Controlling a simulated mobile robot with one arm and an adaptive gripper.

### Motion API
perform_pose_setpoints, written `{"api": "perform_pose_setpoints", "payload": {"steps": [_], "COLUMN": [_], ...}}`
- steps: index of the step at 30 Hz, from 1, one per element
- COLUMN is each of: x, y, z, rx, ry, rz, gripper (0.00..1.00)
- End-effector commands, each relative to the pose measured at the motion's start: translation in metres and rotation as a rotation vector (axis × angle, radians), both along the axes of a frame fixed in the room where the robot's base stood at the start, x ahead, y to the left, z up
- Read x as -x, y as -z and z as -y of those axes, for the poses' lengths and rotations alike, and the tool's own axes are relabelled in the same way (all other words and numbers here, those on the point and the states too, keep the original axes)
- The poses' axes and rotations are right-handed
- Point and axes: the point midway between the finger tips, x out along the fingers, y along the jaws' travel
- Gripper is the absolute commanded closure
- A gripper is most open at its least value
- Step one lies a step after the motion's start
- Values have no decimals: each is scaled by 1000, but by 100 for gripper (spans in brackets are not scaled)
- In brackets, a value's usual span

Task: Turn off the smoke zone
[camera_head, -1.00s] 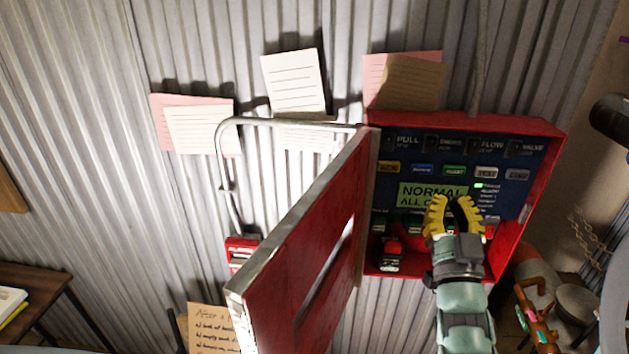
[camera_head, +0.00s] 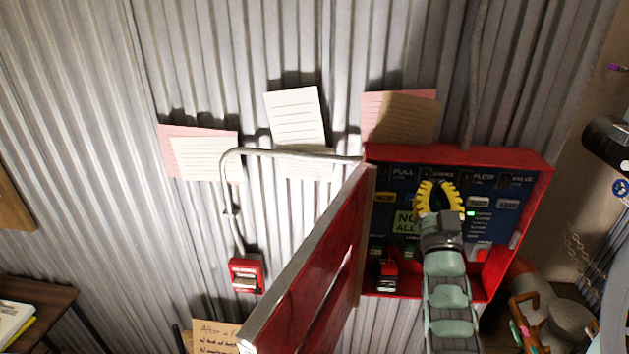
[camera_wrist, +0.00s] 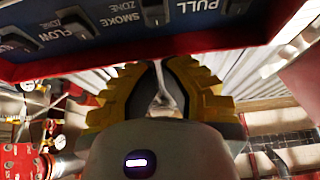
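The red alarm panel (camera_head: 545,185) hangs on the corrugated wall with its door (camera_head: 310,260) swung open to the left. Its blue face has a top row of black rocker switches labelled PULL, SMOKE, FLOW and VALVE. The smoke zone switch (camera_head: 426,173) is second from the left; it also shows in the wrist view (camera_wrist: 153,12). I cannot tell its position. My gripper (camera_head: 439,184) is in front of the panel, its tips just below the SMOKE label. In the wrist view, the yellow fingers (camera_wrist: 160,65) are slightly apart and empty, with no visible contact with the switch.
Coloured buttons and a green display (camera_head: 405,221), partly hidden by my gripper, lie below the switches. A red pull station (camera_head: 246,275) is on the wall at left. Pipes and valves (camera_head: 540,315) stand at lower right. Paper notes (camera_head: 296,118) hang above.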

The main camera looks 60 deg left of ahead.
Motion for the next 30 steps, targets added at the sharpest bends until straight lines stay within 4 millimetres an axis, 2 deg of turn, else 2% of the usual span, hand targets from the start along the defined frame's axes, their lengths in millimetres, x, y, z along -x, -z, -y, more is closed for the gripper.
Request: {"api": "perform_pose_setpoints", "payload": {"steps": [1,3,16,30], "x": [-5,-8,-23,-28], "y": [-7,-1,6,11], "z": [-4,-6,-22,-29], "rx": [-2,2,0,0], "ry": [2,4,5,6], "rz": [1,-2,0,0], "gripper": [100,100,100,100]}}
